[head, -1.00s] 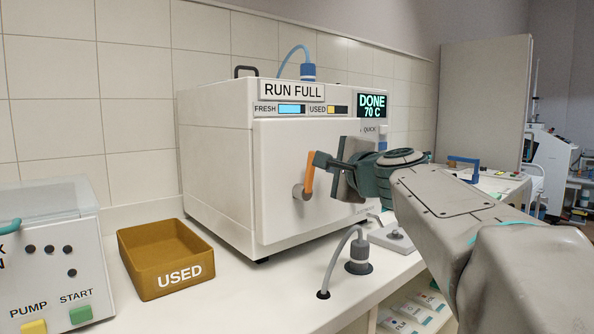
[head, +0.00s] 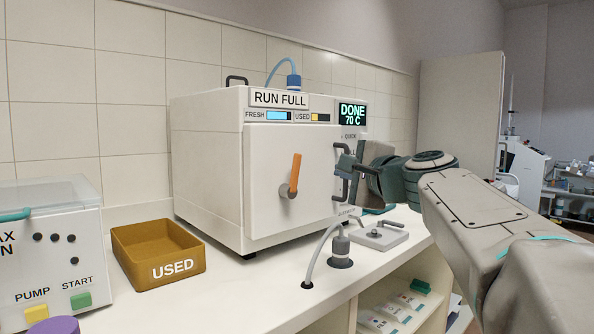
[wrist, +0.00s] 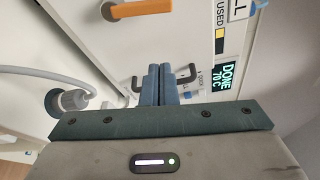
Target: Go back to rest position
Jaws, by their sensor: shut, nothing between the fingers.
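My gripper (head: 347,165) is in front of the right part of the white machine's door, to the right of the orange handle (head: 295,174). Its fingers are together with nothing between them, as the wrist view (wrist: 158,84) shows. The orange handle stands nearly upright on the closed door of the white machine (head: 208,150), apart from my gripper. In the wrist view the orange handle (wrist: 140,8) is at the top. The machine's display (head: 352,114) reads DONE 70 C. A dark door pull beside my fingers is partly hidden by them.
A brown USED bin (head: 125,262) stands on the counter left of the machine. A grey hose with a connector (head: 341,248) and a flat grey plate (head: 385,236) sit in front of it. A white pump unit (head: 45,240) is at the far left.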

